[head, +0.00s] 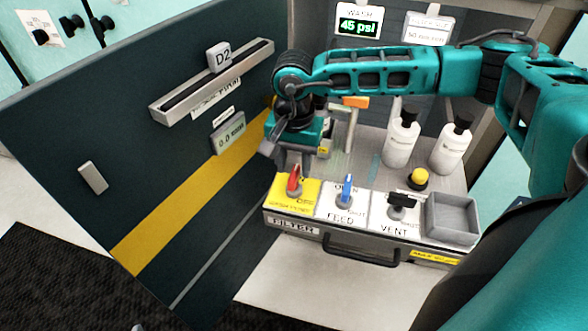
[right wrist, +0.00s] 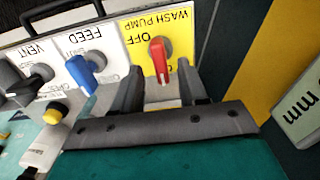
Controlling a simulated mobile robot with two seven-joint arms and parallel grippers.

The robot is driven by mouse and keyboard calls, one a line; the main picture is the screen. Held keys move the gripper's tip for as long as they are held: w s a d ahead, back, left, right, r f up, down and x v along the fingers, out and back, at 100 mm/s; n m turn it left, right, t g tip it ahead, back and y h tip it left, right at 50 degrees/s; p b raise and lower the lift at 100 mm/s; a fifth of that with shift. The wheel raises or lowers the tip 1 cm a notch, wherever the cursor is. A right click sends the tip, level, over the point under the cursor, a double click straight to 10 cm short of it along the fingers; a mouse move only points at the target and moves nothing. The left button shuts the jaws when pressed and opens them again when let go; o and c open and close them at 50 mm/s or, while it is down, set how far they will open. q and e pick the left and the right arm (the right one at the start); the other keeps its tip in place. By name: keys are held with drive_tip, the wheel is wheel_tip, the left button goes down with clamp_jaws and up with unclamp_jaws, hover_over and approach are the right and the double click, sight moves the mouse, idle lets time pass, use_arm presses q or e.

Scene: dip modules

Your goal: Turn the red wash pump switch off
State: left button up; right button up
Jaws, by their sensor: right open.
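The red wash pump switch (head: 294,182) is a red lever on a yellow plate (head: 309,191) at the left end of the grey panel. In the right wrist view the red switch (right wrist: 160,59) lies between and just beyond my fingertips, its long handle along the finger direction. The OFF label (right wrist: 142,38) is beside the knob; another label is partly hidden by a finger. My right gripper (head: 291,163) is open, above and behind the switch. It also shows in the right wrist view (right wrist: 158,72), a finger either side; contact cannot be told. My left gripper is not in view.
Right of it are a blue feed switch (head: 347,188), a black vent switch (head: 401,201), a yellow button (head: 418,178) and a grey bin (head: 453,217). White bottles (head: 402,143) stand behind. A dark door panel (head: 120,130) stands close on the left. A gauge reads 45 psi (head: 358,27).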

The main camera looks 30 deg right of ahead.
drive_tip(key=shift+f, duration=0.95)
clamp_jaws()
